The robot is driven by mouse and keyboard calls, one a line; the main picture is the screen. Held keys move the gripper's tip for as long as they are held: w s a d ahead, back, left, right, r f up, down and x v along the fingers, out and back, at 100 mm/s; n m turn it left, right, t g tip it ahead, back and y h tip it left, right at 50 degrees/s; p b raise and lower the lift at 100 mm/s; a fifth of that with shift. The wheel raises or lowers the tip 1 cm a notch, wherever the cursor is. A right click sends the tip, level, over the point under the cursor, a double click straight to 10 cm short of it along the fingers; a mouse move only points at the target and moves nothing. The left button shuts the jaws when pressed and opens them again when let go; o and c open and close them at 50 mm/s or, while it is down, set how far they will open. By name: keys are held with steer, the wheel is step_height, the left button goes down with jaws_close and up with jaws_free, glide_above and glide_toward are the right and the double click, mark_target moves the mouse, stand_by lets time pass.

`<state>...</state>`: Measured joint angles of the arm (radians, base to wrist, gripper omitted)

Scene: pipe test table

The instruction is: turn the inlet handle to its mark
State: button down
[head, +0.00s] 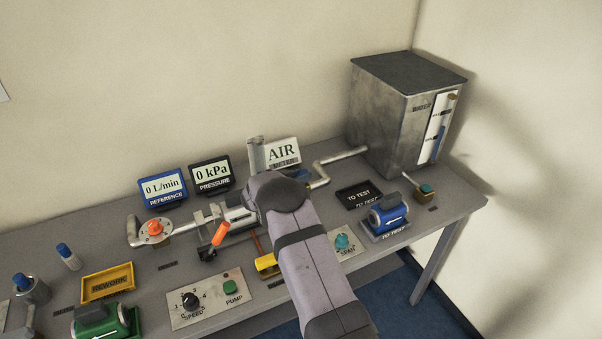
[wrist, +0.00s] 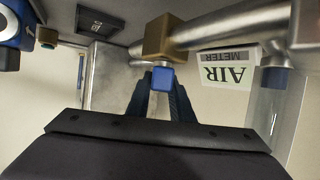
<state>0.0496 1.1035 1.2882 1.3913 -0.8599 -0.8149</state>
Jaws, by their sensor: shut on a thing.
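The inlet valve has a brass body (wrist: 166,38) set in a grey pipe, with a blue handle (wrist: 162,77) below it in the wrist view. My gripper (wrist: 162,92) has its dark fingers shut on the blue handle, which shows between and just beyond the tips. In the head view a small bit of blue (head: 299,174) shows behind my arm, and my arm hides the fingers and most of the valve. I cannot make out the handle's mark or how the handle stands to it.
The AIR meter sign (head: 281,152) stands close behind the valve. The metal water tank (head: 385,115) is at the right, joined by a bent pipe (head: 337,166). An orange lever (head: 219,233) is left of my arm. A blue meter (head: 388,213) sits at the right.

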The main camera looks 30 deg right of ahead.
steer(key=shift+f+m+g+h+b, duration=0.1)
steer(key=shift+m+g+h+b, duration=0.6)
steer(key=shift+m+g+b, duration=0.6)
steer(key=shift+b, duration=0.35)
steer(key=shift+m+g+b, duration=0.4)
steer(key=shift+m+b, duration=0.1)
steer(key=shift+d+r+g+h, duration=0.1)
steer(key=shift+r+g+h, duration=0.2)
steer(key=c, duration=1.6)
jaws_free()
steer(key=shift+o, duration=0.2)
steer(key=shift+f, duration=0.1)
steer(key=shift+a+b, duration=0.35)
steer(key=shift+a, duration=0.1)
steer(key=b+v, duration=0.2)
steer(key=v, duration=0.4)
steer(key=shift+s+r, duration=0.2)
steer(key=shift+r, duration=0.05)
